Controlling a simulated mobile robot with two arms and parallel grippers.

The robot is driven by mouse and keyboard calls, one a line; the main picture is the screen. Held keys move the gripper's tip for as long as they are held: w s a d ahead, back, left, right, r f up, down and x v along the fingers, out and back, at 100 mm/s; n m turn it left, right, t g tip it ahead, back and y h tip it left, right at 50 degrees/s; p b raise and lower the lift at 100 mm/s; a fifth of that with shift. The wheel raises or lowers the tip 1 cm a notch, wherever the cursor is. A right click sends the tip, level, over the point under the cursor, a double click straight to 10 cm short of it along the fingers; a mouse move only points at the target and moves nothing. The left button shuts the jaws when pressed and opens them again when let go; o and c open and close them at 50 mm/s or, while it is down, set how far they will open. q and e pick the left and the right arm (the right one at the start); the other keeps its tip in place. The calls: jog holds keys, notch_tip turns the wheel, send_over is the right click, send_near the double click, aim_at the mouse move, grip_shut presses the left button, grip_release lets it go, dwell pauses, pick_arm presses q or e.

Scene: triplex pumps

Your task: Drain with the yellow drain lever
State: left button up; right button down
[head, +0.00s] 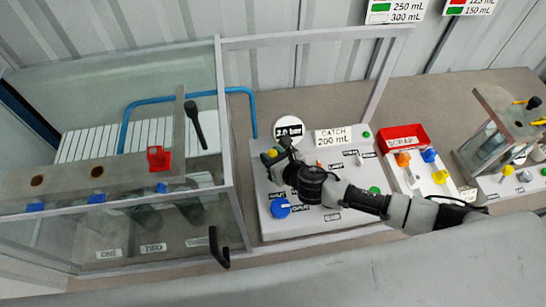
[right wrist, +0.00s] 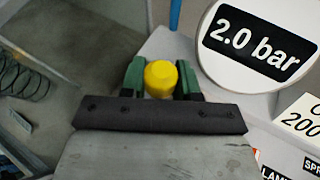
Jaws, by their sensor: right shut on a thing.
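The yellow drain lever's round knob (head: 272,153) shows at the left edge of the white control panel (head: 270,230). My right gripper (head: 270,158) is at the knob, its arm reaching in from the right across the panel. In the right wrist view the yellow knob (right wrist: 161,78) sits between the green finger pads of my right gripper (right wrist: 161,82), which is shut on it. The lever's stem and base are hidden by the gripper. My left gripper is not in view.
Left of the panel stands a clear-walled cabinet (head: 229,150) with a black door handle (head: 218,250). A round 2.0 bar gauge (head: 288,130) and a CATCH 200 mL sign (head: 333,137) stand behind the gripper. A red SCRAP bin (head: 402,137) is to the right.

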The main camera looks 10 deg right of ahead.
jog(key=shift+w+a+g, duration=0.15)
jog(key=shift+g, duration=0.15)
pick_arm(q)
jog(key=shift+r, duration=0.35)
pick_arm(e)
jog(key=c, duration=1)
grip_release()
jog(key=shift+o, duration=1)
jog(key=shift+s, duration=0.2)
jog(key=shift+w+d, duration=0.1)
jog(key=shift+d, duration=0.1)
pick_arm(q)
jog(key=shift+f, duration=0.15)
pick_arm(e)
jog(key=shift+f, duration=0.1)
